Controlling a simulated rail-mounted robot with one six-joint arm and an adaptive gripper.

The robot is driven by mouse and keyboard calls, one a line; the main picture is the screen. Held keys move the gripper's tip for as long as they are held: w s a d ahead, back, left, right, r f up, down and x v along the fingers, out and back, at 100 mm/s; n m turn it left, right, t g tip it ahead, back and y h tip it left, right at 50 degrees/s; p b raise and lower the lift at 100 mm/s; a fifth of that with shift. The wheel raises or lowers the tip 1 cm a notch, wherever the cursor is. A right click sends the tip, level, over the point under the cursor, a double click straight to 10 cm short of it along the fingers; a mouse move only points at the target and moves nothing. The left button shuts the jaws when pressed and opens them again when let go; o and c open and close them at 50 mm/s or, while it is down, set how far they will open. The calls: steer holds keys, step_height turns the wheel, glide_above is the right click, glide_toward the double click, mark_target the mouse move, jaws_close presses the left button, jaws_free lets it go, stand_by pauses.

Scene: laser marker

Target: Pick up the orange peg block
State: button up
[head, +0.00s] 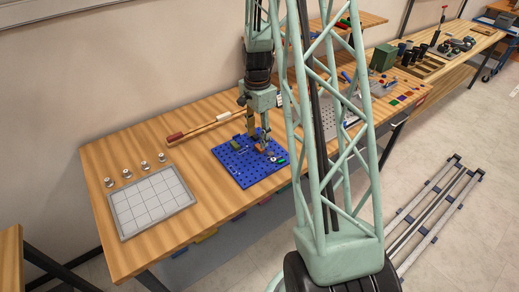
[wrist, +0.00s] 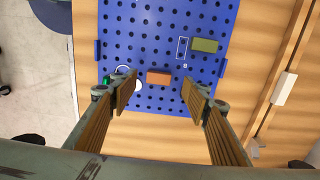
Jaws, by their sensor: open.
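The orange peg block (wrist: 159,77) lies on the blue pegboard (wrist: 150,30) in the wrist view, near the board's edge closest to my gripper. In the head view the orange block (head: 259,149) shows small beside my fingers on the blue board (head: 236,171). My gripper (wrist: 160,88) is open, its two fingers apart to the left and right of the block, with nothing between them in its grasp. In the head view my gripper (head: 254,141) hangs over the back part of the board. I cannot tell its exact height above the block.
A green block (wrist: 204,45) sits beside a white outlined slot on the board. A white ring (wrist: 127,78) and a small green piece lie near the left finger. A gridded tray (head: 152,202) and several metal knobs stand at left. A long wooden rod lies behind the board.

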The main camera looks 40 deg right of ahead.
mark_target(258, 147)
steer(key=shift+f, duration=0.15)
steer(key=shift+f, duration=2.5)
steer(key=shift+c, duration=0.6)
steer(key=c, duration=0.7)
steer(key=shift+o, duration=0.2)
